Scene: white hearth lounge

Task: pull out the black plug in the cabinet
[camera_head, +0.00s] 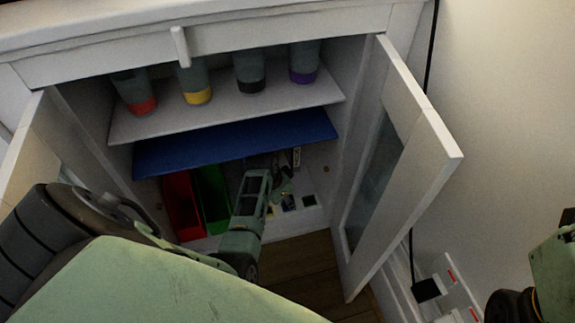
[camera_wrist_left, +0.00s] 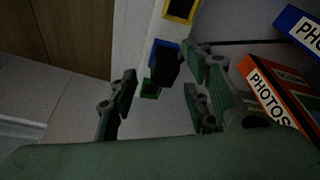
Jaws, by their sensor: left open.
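The white cabinet (camera_head: 357,60) stands with its doors open. My left gripper (camera_head: 277,188) reaches into its bottom compartment, at a pale strip with colour-framed sockets (camera_head: 309,202). In the left wrist view, a black plug (camera_wrist_left: 166,64) sits at the blue-framed socket (camera_wrist_left: 157,46), with a green-framed socket (camera_wrist_left: 151,90) and a yellow-framed one (camera_wrist_left: 182,9) beside it. My left gripper's fingers (camera_wrist_left: 160,78) are open and apart, with the plug between and slightly beyond the tips. I cannot tell whether they touch it. My right arm shows only at the right edge; its gripper is out of view.
Red (camera_head: 182,205) and green (camera_head: 213,197) boxes stand left of my gripper, under a blue shelf (camera_head: 235,143). Boxes marked PHOTOS (camera_wrist_left: 268,88) are close to my right-hand fingers in the wrist view. The right door (camera_head: 415,150) juts outward. Another black plug (camera_head: 427,290) is outside, right.

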